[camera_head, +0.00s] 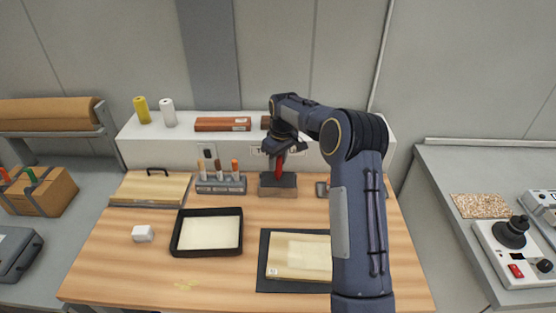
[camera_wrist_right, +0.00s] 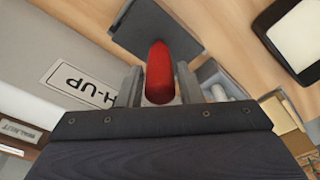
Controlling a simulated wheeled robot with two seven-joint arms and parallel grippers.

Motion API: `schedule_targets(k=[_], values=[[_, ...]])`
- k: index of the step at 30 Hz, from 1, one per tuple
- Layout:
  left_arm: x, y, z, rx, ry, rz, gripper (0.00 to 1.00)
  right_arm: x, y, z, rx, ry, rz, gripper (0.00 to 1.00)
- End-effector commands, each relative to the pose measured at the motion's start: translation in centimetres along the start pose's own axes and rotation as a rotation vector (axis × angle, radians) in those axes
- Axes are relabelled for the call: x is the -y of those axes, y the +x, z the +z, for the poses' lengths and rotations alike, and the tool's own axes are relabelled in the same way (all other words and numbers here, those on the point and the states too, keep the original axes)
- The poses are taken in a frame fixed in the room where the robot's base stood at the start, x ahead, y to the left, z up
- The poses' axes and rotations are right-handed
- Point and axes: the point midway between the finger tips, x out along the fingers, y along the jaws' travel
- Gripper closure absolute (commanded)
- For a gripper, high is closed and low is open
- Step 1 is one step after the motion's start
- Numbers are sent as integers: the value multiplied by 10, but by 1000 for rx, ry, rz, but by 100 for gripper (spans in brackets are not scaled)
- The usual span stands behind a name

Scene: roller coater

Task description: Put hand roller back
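The hand roller's red handle (camera_head: 279,165) stands upright at the back of the wooden table, in front of the white ledge. My right gripper (camera_head: 279,148) is above it, pointing down. In the right wrist view the handle (camera_wrist_right: 160,72) sits between the two fingers (camera_wrist_right: 160,90), which appear closed against its sides. Directly below the handle is a dark grey block (camera_head: 278,183), which also shows in the wrist view (camera_wrist_right: 150,28). The roller's lower end is hidden, so I cannot tell whether it rests in the block. My left gripper is not in view.
A rack with several handled tools (camera_head: 221,185) stands just left of the block. A black-rimmed tray (camera_head: 207,252), a white block (camera_head: 142,234) and a dark mat with a board (camera_head: 297,257) lie in front. A label plate (camera_wrist_right: 80,84) is on the ledge face.

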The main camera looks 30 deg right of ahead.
Motion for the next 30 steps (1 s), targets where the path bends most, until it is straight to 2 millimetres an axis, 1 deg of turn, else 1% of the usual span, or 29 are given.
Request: schedule_targets(k=[1,3,10,14,17,20,24,30], values=[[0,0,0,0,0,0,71,0,0,0,0,0,0,61],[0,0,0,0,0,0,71,0,0,0,0,0,0,53],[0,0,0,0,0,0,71,0,-1,0,0,0,0,53],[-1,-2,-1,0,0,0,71,0,-7,-1,-2,0,1,53],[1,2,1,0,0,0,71,0,-20,-2,-5,0,3,53],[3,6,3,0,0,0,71,0,-40,-1,-6,0,3,53],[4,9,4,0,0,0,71,0,-72,-2,-6,0,3,53],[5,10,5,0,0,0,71,0,-108,-1,-3,0,2,53]])
